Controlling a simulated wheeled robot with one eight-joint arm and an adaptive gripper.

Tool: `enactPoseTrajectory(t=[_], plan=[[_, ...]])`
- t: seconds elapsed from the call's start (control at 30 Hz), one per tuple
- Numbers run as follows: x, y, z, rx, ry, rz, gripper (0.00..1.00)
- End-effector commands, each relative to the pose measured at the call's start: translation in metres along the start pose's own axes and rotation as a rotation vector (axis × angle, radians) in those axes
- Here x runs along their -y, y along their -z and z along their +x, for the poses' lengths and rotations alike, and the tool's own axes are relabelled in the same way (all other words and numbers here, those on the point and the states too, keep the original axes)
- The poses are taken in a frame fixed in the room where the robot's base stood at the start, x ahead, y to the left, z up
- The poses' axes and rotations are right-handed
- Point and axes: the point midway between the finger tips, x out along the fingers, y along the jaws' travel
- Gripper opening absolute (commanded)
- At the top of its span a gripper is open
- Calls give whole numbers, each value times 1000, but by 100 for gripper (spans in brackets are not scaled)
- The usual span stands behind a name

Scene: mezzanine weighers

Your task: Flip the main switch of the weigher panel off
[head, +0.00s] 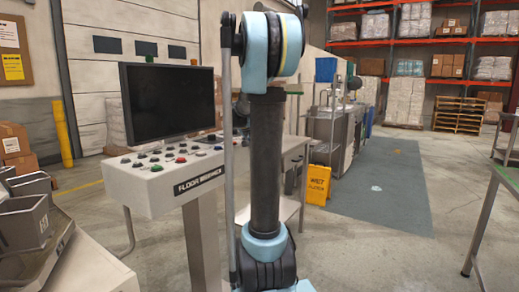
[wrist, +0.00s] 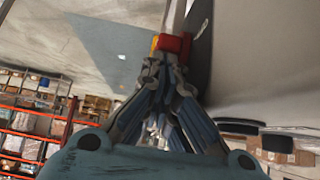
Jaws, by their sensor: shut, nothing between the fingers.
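The weigher panel (head: 165,192) is a pale console marked "FLOOR WEIGHER", left of centre in the head view. Several coloured buttons sit on its sloped top. In the wrist view a red block-like part with a yellow piece (wrist: 174,43) beside it stands against a dark strip; it looks like the main switch. My gripper (wrist: 163,66) is shut and empty, its fingertips right at the red part, touching or nearly so. Which way the switch is set cannot be told. In the head view my arm hides part of the panel's right side, and my gripper cannot be made out.
A black monitor (head: 167,102) stands behind the buttons, close to my arm. Grey bins (head: 22,222) are at the left. A yellow wet-floor sign (head: 318,185) stands behind the panel to the right. Floor between is clear.

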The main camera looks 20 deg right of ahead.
Motion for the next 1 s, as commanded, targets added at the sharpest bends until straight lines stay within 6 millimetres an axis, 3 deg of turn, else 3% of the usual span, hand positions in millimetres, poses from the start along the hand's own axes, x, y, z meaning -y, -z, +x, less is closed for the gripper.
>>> enactPoseTrajectory(t=[0.47,0.77,1.0], plan=[[0,2,-1,0,0,0,0],[-1,34,-23,1,-1,0,0],[0,-9,-52,1,2,-4,0]])
